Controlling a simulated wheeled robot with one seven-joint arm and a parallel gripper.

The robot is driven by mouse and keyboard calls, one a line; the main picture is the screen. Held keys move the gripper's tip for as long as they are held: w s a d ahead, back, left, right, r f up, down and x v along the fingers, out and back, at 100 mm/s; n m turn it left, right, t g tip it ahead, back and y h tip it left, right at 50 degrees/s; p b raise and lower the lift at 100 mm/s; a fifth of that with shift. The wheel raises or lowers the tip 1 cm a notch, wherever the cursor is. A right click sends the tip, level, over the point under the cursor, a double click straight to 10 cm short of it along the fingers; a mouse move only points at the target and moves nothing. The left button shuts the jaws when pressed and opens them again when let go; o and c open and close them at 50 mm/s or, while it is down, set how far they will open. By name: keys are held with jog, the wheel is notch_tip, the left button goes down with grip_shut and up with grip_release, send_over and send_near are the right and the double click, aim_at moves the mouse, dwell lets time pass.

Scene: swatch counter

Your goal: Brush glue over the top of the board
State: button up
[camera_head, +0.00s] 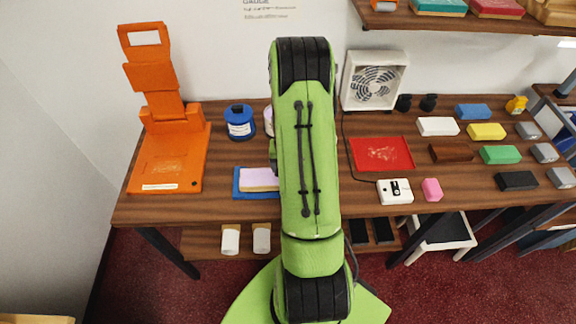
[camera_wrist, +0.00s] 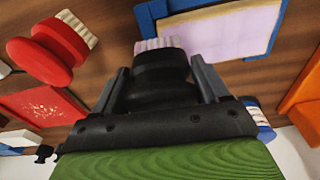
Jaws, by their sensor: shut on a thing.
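The board (camera_head: 258,179) has a lilac top and sits in a blue tray (camera_head: 237,188) left of my arm, which hides its right part. In the wrist view the board (camera_wrist: 235,28) and blue tray (camera_wrist: 250,57) show at the top right. My gripper (camera_wrist: 162,78) is shut on a black brush (camera_wrist: 160,68) with pale lilac bristles (camera_wrist: 155,44). The bristles are near the tray's side; I cannot tell if they touch anything. My arm hides the gripper in the head view. A blue pot (camera_head: 240,122) stands behind the board; its label is unreadable.
A red brush (camera_wrist: 55,48) lies left of the held brush in the wrist view. An orange stand (camera_head: 165,160) is at the left. A red tray (camera_head: 381,153), a fan (camera_head: 373,80) and several coloured blocks (camera_head: 487,131) fill the right.

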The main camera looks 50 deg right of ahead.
jog(key=r, duration=0.1)
jog(key=r+p, duration=0.1)
jog(key=r, duration=0.2)
jog(key=shift+w+a+p, duration=0.25)
jog(key=shift+w+p, duration=0.05)
jog(key=shift+w, duration=0.05)
notch_tip(320, 180, up, 2)
jog(key=shift+s+d+r+p, duration=0.1)
jog(key=shift+s+d+p, duration=0.05)
jog(key=shift+p, duration=0.6)
jog(key=shift+r+p, duration=0.5)
jog(key=shift+r, duration=0.4)
jog(key=shift+f, duration=0.1)
